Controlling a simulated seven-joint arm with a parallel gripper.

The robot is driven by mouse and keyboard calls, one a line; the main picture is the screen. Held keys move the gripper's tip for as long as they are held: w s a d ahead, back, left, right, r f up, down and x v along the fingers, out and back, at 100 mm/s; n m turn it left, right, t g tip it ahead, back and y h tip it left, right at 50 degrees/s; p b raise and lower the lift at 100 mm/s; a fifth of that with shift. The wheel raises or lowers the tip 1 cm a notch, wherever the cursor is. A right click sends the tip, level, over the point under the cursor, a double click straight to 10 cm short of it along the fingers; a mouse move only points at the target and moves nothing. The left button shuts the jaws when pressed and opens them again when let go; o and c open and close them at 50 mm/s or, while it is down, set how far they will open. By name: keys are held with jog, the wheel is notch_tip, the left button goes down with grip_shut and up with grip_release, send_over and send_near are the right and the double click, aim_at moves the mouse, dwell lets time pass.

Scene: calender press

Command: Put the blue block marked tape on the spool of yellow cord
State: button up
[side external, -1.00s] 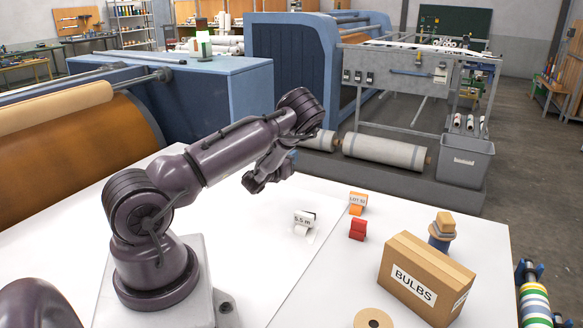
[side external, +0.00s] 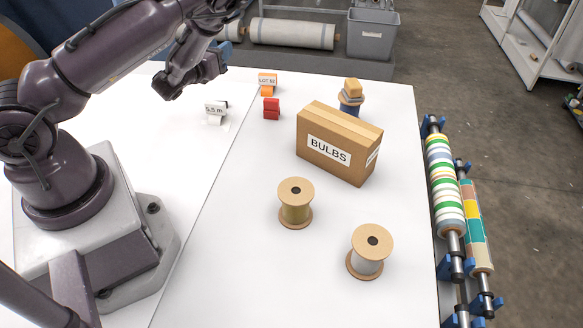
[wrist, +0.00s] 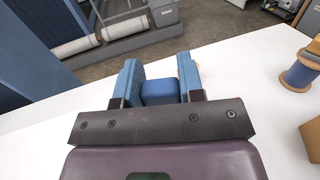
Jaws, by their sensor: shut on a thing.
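In the wrist view my gripper (wrist: 160,80) is shut on a blue block (wrist: 160,92), which sits between its two blue fingers. No lettering shows on the visible faces of the block. In the side view the arm holds its hand above the table's far left part, and the block is hidden or too small to make out. The spool of yellow cord (side external: 295,205) stands upright on the white table, in front of the box, with its top flange bare. It is well to the right of and nearer the camera than my gripper.
A spool of pale cord (side external: 368,264) stands at right front. A blue spool (side external: 349,109) bearing tan and grey pieces is at the back. White (side external: 215,112), red (side external: 271,108) and orange (side external: 267,84) labelled or plain pieces stand at far left.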

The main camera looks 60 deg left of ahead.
jog(key=w+d+r+m+t+h, duration=0.1)
jog(key=w+d+m+t+h, duration=0.25)
jog(key=d, duration=1.05)
jog(key=m+g+h, duration=0.1)
jog(key=m+h, duration=0.2)
jog(key=h, duration=0.3)
send_over(300, 188)
jog(key=shift+n+y, duration=0.25)
jog(key=shift+f, duration=3.4)
jog(key=shift+f, duration=0.15)
jog(key=o, duration=0.9)
